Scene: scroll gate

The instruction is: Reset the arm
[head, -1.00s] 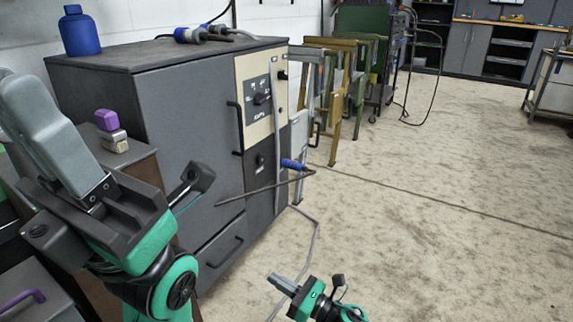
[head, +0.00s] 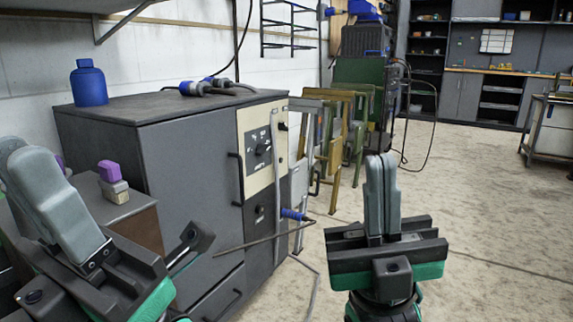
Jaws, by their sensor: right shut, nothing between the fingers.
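My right gripper (head: 381,162) stands upright in the lower right of the head view. Its two grey fingers point up and are pressed together with nothing between them. Behind it is open floor; the dark cabinet (head: 185,180) is to its left. My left gripper (head: 28,160) is at the left edge, tilted, its grey fingers pointing up and left. The fingers overlap from this angle, so the gap between them cannot be judged. No object shows in its fingers. Both wrists are cut off by the bottom of the picture.
A thin dark rod (head: 255,239) with a blue grip (head: 293,215) sticks out by the cabinet front, left of my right gripper. A blue bottle (head: 89,84) stands on the cabinet. A purple-topped block (head: 111,180) sits on a low stand. The floor (head: 480,220) at right is clear.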

